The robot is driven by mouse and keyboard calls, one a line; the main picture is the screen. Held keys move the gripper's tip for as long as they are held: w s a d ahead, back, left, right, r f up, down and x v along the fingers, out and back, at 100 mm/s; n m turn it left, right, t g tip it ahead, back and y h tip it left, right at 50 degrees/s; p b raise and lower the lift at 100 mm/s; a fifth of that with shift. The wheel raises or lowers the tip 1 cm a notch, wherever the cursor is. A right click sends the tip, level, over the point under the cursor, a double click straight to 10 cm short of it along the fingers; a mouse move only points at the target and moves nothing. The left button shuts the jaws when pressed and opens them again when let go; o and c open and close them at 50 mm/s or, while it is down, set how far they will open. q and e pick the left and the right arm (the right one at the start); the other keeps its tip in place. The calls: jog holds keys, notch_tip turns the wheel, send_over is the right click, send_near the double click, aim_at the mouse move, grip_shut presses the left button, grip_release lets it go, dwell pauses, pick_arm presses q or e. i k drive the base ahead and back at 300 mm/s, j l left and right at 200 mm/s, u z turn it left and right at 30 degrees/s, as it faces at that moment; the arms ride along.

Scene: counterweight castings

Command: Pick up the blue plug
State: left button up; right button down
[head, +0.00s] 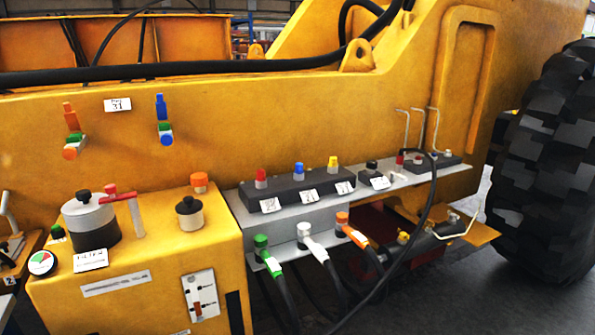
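A small blue plug (299,170) stands upright with a pale base on a dark block (290,190). It is the middle one of three, between a red plug (261,178) on its left and a yellow plug (333,163) on its right. White number tags sit on the front of the block; they are too small to read surely. Another blue-marked fitting (165,128) with a green band sticks out of the yellow wall at the upper left. Neither of my grippers shows in the head view.
The dark block rests on a grey shelf (240,205). Below it, hoses with green (268,255), white (305,236) and orange (347,228) ends hang down. A yellow box (140,290) with a canister (92,220) stands left. A large tyre (548,170) is at right.

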aim_at(299, 166)
jog(key=i+l+u, duration=0.25)
jog(key=i+l, duration=0.9)
jog(key=k+l, duration=0.05)
